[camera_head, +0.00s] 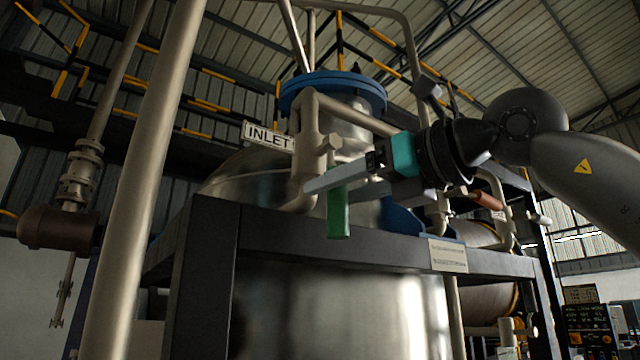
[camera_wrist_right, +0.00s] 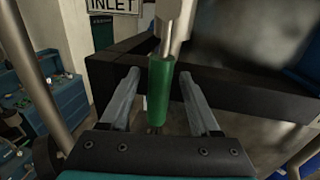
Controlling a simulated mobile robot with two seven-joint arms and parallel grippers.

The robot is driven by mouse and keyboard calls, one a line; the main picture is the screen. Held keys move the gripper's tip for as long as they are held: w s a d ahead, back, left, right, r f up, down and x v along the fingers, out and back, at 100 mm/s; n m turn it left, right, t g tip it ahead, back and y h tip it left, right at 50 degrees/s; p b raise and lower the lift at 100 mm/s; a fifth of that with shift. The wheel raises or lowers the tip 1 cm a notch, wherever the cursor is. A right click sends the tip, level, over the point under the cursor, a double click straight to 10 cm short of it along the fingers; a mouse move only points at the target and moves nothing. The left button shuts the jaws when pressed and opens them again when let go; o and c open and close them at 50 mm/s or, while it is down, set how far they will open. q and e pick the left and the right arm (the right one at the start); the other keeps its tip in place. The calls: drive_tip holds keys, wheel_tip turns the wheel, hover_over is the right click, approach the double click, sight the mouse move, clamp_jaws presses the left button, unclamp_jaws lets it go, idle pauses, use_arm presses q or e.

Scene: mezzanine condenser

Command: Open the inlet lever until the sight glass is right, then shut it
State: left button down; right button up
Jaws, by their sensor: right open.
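The inlet lever (camera_head: 339,213) has a green grip and hangs straight down from a beige valve on the pipe beside the INLET sign (camera_head: 267,134). My right gripper (camera_head: 332,190) is open, with one finger on each side of the green grip. In the right wrist view the lever (camera_wrist_right: 160,92) stands between the spread fingers of my right gripper (camera_wrist_right: 159,75), with gaps on both sides. I cannot make out the sight glass in either view. My left gripper is not in view.
A dark steel frame (camera_head: 340,245) runs just behind and below the lever, around the shiny vessel (camera_head: 330,310). A thick beige pipe (camera_head: 143,190) rises at the left. A red-brown handle (camera_head: 487,200) sits to the right, beyond my right wrist.

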drive_tip(key=p+x, duration=0.1)
drive_tip(key=x, duration=0.2)
drive_tip(key=shift+w+a, duration=0.25)
clamp_jaws()
idle(0.4)
idle(0.9)
